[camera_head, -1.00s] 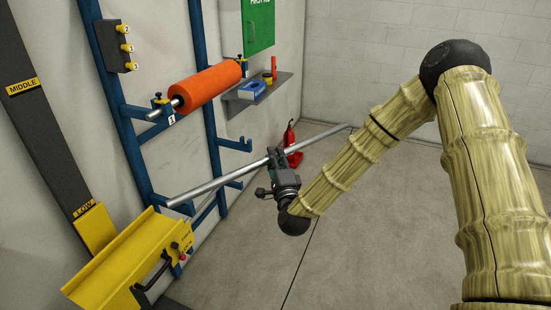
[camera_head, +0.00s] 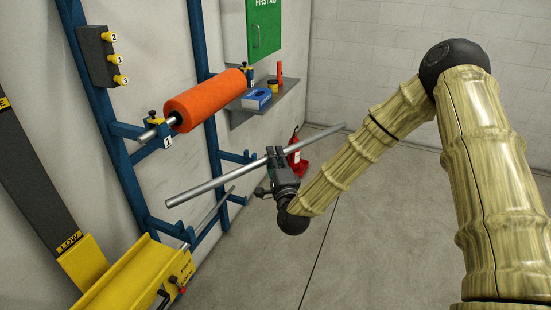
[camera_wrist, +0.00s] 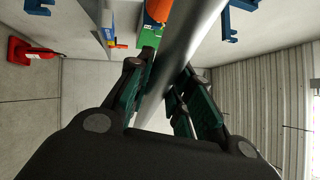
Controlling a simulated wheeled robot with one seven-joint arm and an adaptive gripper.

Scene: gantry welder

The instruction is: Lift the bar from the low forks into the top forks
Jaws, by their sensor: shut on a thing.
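My gripper (camera_head: 275,157) is shut on a long grey metal bar (camera_head: 213,183), gripping it near its middle. The bar is in the air, slanting from lower left to upper right in the head view. In the wrist view the bar (camera_wrist: 187,45) runs between the fingers of my gripper (camera_wrist: 168,64). The blue rack (camera_head: 101,100) stands against the left wall. Its blue forks stick out at several heights, one at lower left (camera_head: 170,228) and one on the right upright (camera_head: 238,157). The bar's left end appears in front of the rack; contact with a fork cannot be told.
An orange roller (camera_head: 204,101) lies across upper supports, above the bar's left half. A thin grey rod (camera_head: 212,209) shows low behind the bar. A yellow trough (camera_head: 135,275) stands at lower left. A red extinguisher (camera_head: 294,155) is behind my gripper. Floor to the right is open.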

